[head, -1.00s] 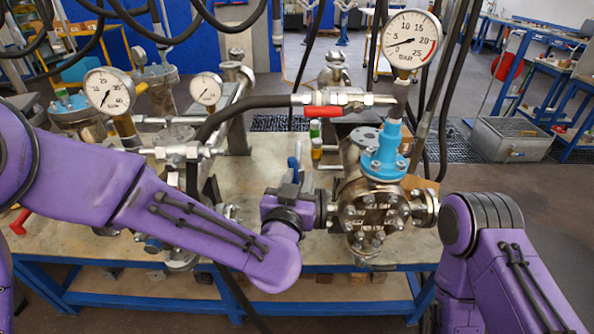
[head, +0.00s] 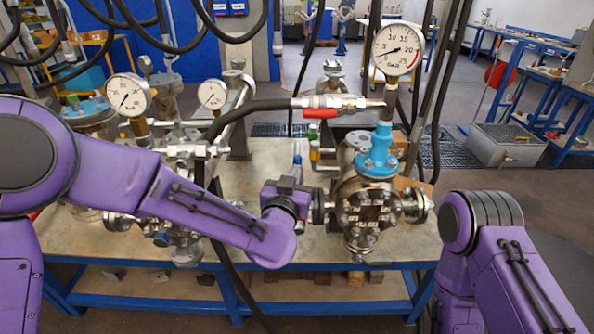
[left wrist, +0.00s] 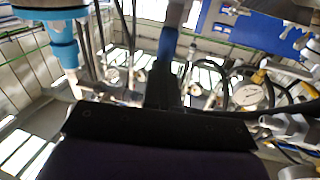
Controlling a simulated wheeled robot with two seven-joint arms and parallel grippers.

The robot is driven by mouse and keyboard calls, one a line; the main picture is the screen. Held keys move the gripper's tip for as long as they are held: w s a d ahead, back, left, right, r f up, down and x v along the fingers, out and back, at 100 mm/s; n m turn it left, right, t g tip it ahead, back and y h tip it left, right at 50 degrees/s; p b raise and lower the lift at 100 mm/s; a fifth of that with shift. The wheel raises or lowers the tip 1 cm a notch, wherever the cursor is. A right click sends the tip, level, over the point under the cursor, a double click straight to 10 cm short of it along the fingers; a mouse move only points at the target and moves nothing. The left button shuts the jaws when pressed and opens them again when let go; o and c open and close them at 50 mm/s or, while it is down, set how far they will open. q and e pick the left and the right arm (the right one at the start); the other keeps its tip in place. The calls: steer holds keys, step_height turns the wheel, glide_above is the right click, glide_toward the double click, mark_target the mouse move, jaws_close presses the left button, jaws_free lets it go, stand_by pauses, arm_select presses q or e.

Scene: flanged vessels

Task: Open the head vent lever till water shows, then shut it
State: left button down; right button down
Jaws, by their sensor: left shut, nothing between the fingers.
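A flanged metal vessel (head: 367,212) stands on the bench with a light-blue fitting (head: 377,158) on top. A red lever (head: 320,113) lies roughly along the hose-end valve, above and left of the fitting. I cannot tell for sure that it is the head vent lever. My left gripper (head: 297,162) is left of the vessel and below the red lever, apart from it, pointing up with a blue part at its tip. In the left wrist view its fingers (left wrist: 167,52) are together and hold nothing. My right arm is at the lower right; its gripper is out of view. No water is visible.
A large gauge (head: 398,50) rises above the vessel; two smaller gauges, the left one (head: 127,95) and the middle one (head: 212,94), stand further left. A black hose (head: 245,110) runs to the red-lever valve. The bench (head: 265,160) has some bare surface behind my left gripper.

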arm_select(q)
steer(key=shift+w+a+f, duration=0.1)
steer(key=shift+w+a, duration=0.15)
steer(key=shift+a, duration=0.05)
stand_by(0.5)
